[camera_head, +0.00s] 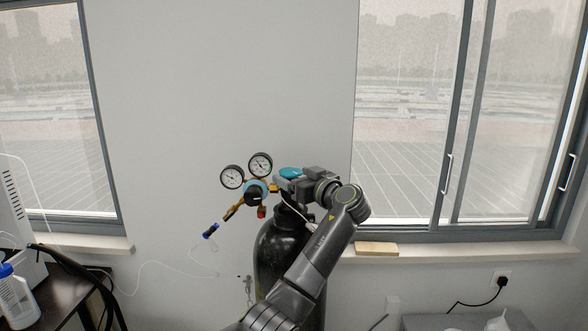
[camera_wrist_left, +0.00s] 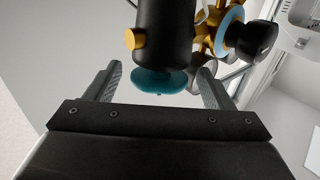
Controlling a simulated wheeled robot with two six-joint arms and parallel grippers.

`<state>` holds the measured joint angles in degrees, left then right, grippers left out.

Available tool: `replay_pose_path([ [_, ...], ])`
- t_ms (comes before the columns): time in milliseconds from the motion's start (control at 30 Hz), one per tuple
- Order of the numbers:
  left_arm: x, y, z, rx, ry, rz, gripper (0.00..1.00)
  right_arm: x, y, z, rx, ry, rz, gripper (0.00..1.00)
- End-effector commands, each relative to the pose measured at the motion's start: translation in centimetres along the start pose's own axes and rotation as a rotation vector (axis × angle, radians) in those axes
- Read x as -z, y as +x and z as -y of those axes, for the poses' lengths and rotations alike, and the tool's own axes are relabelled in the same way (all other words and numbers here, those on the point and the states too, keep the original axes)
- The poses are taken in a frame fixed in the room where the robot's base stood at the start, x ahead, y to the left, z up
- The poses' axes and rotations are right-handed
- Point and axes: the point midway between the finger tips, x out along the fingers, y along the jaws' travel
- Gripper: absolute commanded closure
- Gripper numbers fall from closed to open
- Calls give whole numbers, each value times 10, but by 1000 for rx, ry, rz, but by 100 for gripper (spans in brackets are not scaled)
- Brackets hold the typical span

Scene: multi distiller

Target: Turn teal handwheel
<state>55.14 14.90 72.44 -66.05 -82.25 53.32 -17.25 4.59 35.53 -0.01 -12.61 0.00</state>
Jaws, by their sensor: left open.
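The teal handwheel (camera_head: 291,173) sits on top of the black gas cylinder (camera_head: 277,250) in the head view. In the left wrist view the teal handwheel (camera_wrist_left: 158,82) appears between the two fingers, with a gap on each side. My left gripper (camera_head: 293,182) is open at the cylinder top, its fingers on either side of the wheel; it also fills the lower left wrist view (camera_wrist_left: 159,72). No contact with the wheel shows. My right gripper is not in view.
A brass regulator with two round gauges (camera_head: 232,177) and a black knob (camera_wrist_left: 257,40) is close beside the wheel. A window sill with a wooden block (camera_head: 377,248) lies to the right.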

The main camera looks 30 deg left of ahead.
Motion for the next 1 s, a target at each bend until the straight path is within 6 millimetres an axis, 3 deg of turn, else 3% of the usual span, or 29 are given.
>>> replay_pose_path([
  [400, -1, 8, 0, -1, -1, 1, 25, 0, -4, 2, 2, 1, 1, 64],
  [700, -1, 8, 0, -1, -1, 1, 64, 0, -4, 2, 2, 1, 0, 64],
  [1000, -2, 8, 1, -46, -2, -1, 64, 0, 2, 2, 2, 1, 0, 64],
])
